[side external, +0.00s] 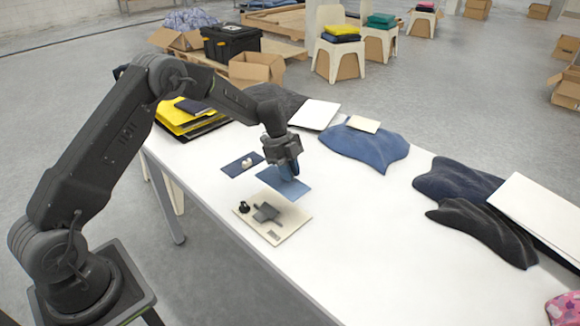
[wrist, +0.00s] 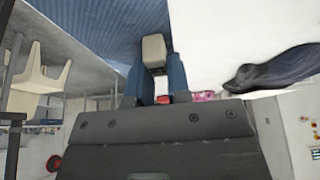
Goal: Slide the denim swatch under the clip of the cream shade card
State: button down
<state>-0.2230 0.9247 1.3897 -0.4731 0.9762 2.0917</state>
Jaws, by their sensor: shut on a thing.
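My gripper (side external: 287,168) is shut on the denim swatch (side external: 284,184), a flat mid-blue piece, and holds it above the table. In the wrist view the blue fingers of my gripper (wrist: 155,72) close on a small beige block (wrist: 154,47), with the blue denim swatch (wrist: 90,25) spread behind it. The cream shade card (side external: 286,232) lies on the table below and in front of the swatch. A dark grey clip (side external: 266,212) sits on the card, with a small black knob (side external: 243,207) at its left. The swatch appears apart from the clip.
A navy swatch (side external: 235,168) with a beige block lies just left of my gripper. Blue cloth (side external: 365,148) and dark cloths (side external: 480,228) lie to the right, with pale boards nearby. Yellow and black folders (side external: 185,118) lie behind my arm. The white table (side external: 400,265) is clear at front right.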

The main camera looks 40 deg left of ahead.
aim_at(294, 205)
jog(key=shift+f, duration=4.35)
jog(key=c, duration=1)
grip_release()
